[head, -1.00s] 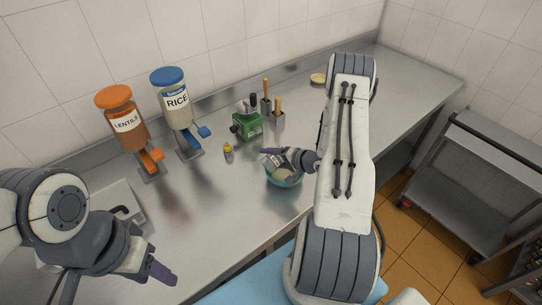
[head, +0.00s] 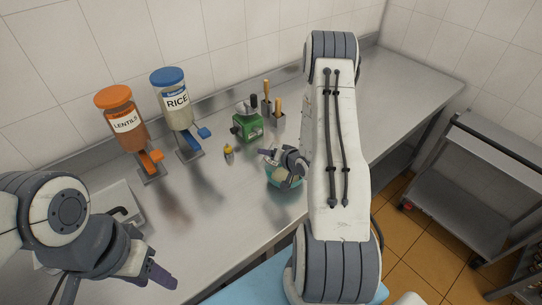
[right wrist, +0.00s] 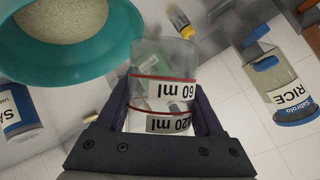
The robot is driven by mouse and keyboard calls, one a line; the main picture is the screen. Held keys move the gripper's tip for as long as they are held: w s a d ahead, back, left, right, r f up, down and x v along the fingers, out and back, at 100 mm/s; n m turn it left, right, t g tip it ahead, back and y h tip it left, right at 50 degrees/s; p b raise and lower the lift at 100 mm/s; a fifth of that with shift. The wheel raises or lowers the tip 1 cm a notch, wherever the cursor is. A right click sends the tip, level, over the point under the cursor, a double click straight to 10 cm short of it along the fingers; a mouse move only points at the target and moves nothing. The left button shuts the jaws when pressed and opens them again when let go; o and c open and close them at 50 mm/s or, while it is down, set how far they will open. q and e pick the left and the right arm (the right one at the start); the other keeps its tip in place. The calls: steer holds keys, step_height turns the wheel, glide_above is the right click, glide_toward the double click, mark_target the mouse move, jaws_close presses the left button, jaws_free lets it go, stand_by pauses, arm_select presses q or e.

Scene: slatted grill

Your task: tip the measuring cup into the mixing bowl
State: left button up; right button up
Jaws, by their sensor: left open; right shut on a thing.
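The measuring cup (right wrist: 160,85) is clear, with red lines and "60 ml" and "120 ml" labels, and looks empty in the right wrist view. My right gripper (right wrist: 162,108) is shut on it. The teal mixing bowl (right wrist: 110,62) is beside the cup in that view, with pale grains in it. In the head view the bowl (head: 284,182) sits on the counter, partly hidden under my right gripper (head: 275,156). The cup is hard to make out there. My left gripper (head: 160,277) is open and empty at the lower left, far from the bowl.
Orange lentils (head: 128,122) and blue-lidded rice (head: 178,102) dispensers stand at the back left of the steel counter (head: 215,225). A small yellow-capped bottle (head: 228,152), a green box (head: 247,126) and utensil holders (head: 277,122) stand behind the bowl. The counter's far right is clear.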

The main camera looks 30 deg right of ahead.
steer(key=n+h+b, duration=0.1)
steer(key=b, duration=0.1)
steer(key=r+n+h+b, duration=0.1)
steer(key=h+b, duration=0.1)
steer(key=b, duration=0.1)
steer(key=shift+a+n, duration=0.1)
steer(key=shift+n, duration=0.3)
steer(key=shift+r+t+h+b, duration=0.2)
steer(key=shift+t+h+b, duration=0.1)
steer(key=shift+h+b, duration=0.15)
steer(key=shift+r+n, duration=0.2)
steer(key=shift+n, duration=0.1)
steer(key=shift+r, duration=0.1)
